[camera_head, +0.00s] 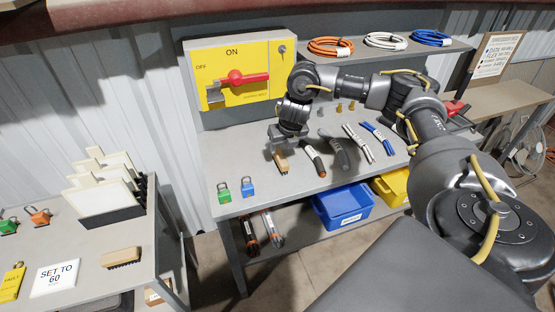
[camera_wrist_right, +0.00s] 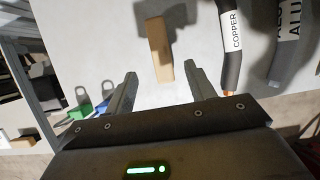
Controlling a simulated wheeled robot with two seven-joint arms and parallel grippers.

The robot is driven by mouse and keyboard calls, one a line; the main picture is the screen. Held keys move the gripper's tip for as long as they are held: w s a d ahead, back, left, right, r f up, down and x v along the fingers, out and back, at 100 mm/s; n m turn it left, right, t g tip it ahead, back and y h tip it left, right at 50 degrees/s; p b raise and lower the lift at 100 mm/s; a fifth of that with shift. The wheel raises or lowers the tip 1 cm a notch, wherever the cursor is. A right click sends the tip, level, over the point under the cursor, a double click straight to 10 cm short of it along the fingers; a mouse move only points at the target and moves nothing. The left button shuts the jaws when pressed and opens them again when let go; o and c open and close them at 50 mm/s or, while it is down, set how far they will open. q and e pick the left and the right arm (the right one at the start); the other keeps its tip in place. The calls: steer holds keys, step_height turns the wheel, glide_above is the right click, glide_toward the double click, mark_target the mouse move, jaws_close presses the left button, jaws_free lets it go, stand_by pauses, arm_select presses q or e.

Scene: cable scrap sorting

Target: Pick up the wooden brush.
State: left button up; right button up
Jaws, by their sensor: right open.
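A wooden piece (camera_head: 281,162) lies on the grey workbench, just below my right gripper (camera_head: 281,143). In the right wrist view this tan wooden piece (camera_wrist_right: 158,48) lies lengthwise ahead of the gap between my right gripper's open fingers (camera_wrist_right: 160,76). Nothing is held. I cannot tell whether this piece has bristles; its underside is hidden. A wooden brush with dark bristles (camera_head: 121,257) lies on the left table, far from my right gripper. My left gripper is not in view.
A cable labelled copper (camera_wrist_right: 231,45) lies to the right of the wooden piece, with more cables (camera_head: 358,143) beyond. Green (camera_head: 224,193) and blue (camera_head: 247,188) padlocks stand to the left. A blue bin (camera_head: 343,205) sits below. A yellow switch panel (camera_head: 240,71) stands behind.

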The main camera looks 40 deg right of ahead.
mark_target(281, 156)
steer(key=x, duration=0.3)
steer(key=shift+w+d+f, duration=0.15)
steer(key=shift+f, duration=0.15)
steer(key=shift+w+f, duration=0.1)
steer(key=shift+f, duration=0.2)
steer(key=p+x, duration=0.1)
steer(key=x, duration=0.2)
steer(key=shift+w+d+f, duration=0.1)
steer(key=shift+w+f, duration=0.05)
steer(key=shift+f, duration=0.25)
steer(key=shift+w+f, duration=0.2)
steer(key=shift+f, duration=0.25)
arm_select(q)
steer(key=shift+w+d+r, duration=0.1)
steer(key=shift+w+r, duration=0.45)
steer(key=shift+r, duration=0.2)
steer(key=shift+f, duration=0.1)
arm_select(e)
steer(key=shift+f, duration=0.25)
